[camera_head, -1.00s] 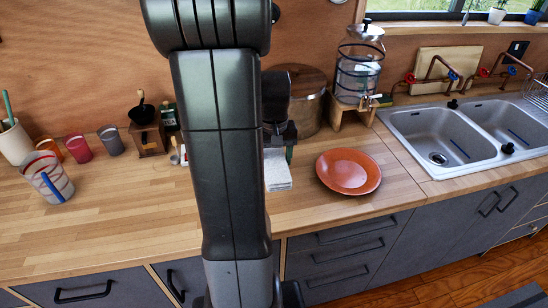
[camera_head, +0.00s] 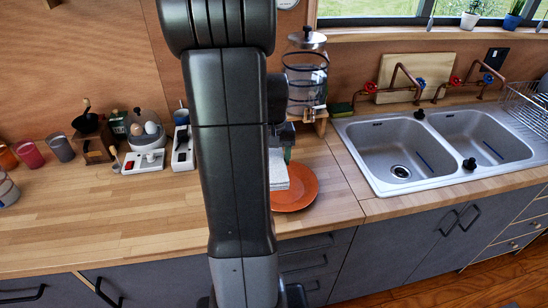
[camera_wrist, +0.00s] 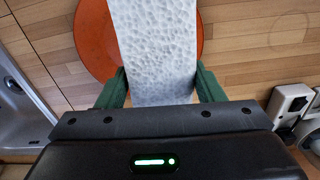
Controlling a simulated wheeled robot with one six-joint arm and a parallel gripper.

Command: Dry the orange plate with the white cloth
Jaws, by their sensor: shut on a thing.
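The orange plate (camera_head: 300,190) lies on the wooden counter, just left of the sink, and is partly hidden by my arm and the cloth. The white cloth (camera_head: 279,170) hangs from my gripper over the plate's left part. In the wrist view my gripper (camera_wrist: 160,88) has its green fingers shut on the textured white cloth (camera_wrist: 153,50), with the orange plate (camera_wrist: 95,40) behind it on both sides. I cannot tell whether the cloth touches the plate.
The double sink (camera_head: 400,160) is to the right of the plate. A glass dispenser (camera_head: 306,75) stands behind it. An egg cooker (camera_head: 146,140), a grinder (camera_head: 93,140) and cups (camera_head: 28,154) stand at left. The front left counter is clear.

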